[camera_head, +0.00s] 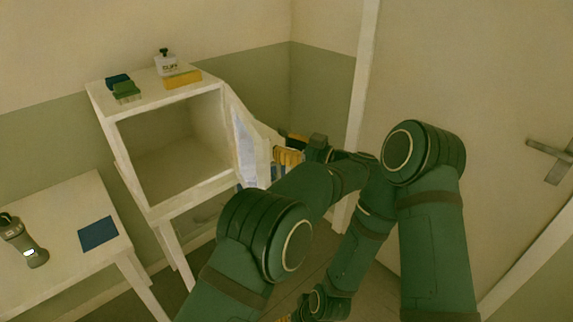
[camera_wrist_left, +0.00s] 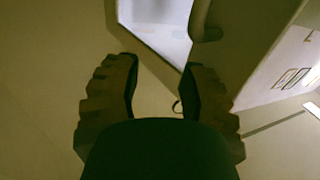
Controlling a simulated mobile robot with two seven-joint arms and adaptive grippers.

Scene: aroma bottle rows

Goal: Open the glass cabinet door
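The white cabinet (camera_head: 150,205) stands on legs against the wall, its front opening uncovered and its inside looking empty. Its glass door (camera_head: 244,145) stands swung out at the right side of the opening. My left gripper (camera_head: 284,148) is just right of the door, on its outer side. In the left wrist view its two fingers (camera_wrist_left: 160,65) are apart with nothing gripped between them. The pale door pane (camera_wrist_left: 160,22) and a bar-like handle (camera_wrist_left: 204,20) are beyond the fingertips. My right gripper (camera_head: 284,318) is barely in view at the bottom edge; its fingers are mostly cut off.
On the cabinet top are a small bottle (camera_head: 166,63), a yellow block (camera_head: 182,79), a green block (camera_head: 126,92) and a dark blue block (camera_head: 117,80). A white table (camera_head: 60,210) at left holds a blue square (camera_head: 98,234) and a dark device (camera_head: 24,242). A room door handle (camera_head: 550,155) is at right.

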